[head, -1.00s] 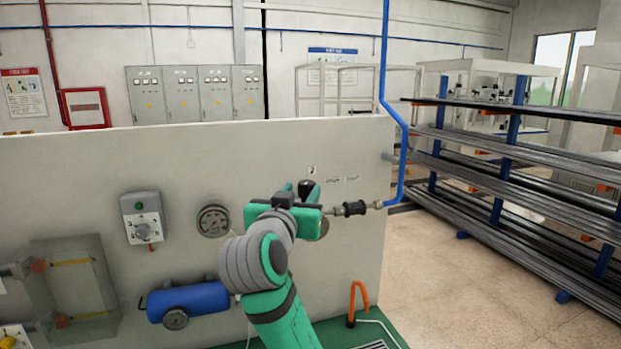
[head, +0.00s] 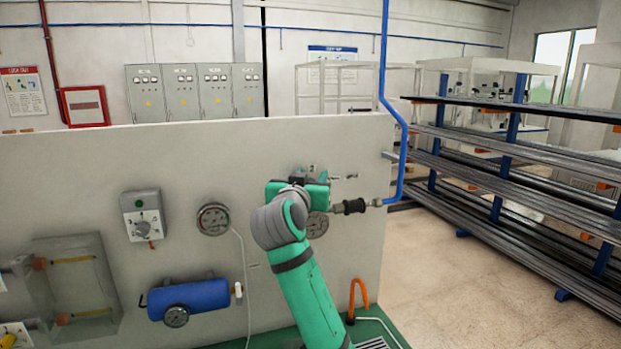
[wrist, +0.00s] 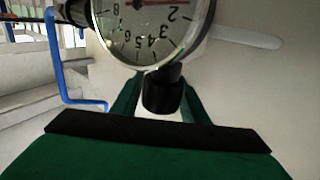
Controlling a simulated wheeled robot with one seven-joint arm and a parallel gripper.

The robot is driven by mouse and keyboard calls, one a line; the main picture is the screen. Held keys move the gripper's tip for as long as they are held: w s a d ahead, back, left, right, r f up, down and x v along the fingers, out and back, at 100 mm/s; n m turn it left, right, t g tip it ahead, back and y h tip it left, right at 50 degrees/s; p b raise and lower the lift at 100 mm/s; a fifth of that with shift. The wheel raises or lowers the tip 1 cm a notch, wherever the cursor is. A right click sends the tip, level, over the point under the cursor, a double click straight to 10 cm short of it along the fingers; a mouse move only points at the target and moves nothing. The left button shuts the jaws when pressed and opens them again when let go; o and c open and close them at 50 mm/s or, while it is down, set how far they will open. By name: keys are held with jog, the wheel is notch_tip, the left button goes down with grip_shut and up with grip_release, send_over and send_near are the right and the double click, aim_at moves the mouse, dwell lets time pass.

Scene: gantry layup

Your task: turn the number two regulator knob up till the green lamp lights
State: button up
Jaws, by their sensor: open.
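The black regulator knob (wrist: 163,94) shows in the wrist view, just below a round white gauge (wrist: 150,28). My gripper (wrist: 161,102) is open, with one green finger on each side of the knob. I cannot tell whether either finger touches it. In the head view my gripper (head: 300,187) is at the panel below a small label like a 2 (head: 312,167) and hides the knob. The gauge (head: 317,225) there is partly covered by my arm. A dark green round lamp or button (head: 139,205) sits on a grey box with a dial; it does not look lit.
The pale panel (head: 90,180) carries another gauge (head: 213,219) and a blue tank (head: 188,299). A black fitting (head: 349,206) and blue pipe (head: 402,165) lie right of my gripper. An orange hook (head: 357,298) stands below. Racks (head: 520,190) fill the right.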

jog(key=c, duration=0.8)
jog(key=shift+o, duration=0.2)
jog(key=shift+m+h, duration=0.3)
jog(key=shift+h, duration=0.2)
jog(key=shift+s+d+m+g+h, duration=0.25)
jog(key=shift+d+m+g+h, duration=0.1)
jog(key=shift+m+g+h, duration=1.05)
jog(key=shift+s+d+m+g+h, duration=0.25)
jog(key=shift+m+g+h, duration=0.7)
jog(key=shift+h, duration=0.8)
jog(key=shift+s+d+m+g+h, duration=0.2)
jog(key=shift+d+m+g+h, duration=0.2)
jog(key=shift+m+g+h, duration=0.85)
jog(key=shift+d+h, duration=0.1)
jog(key=shift+h, duration=0.3)
jog(key=o, duration=0.8)
jog(key=shift+c, duration=0.2)
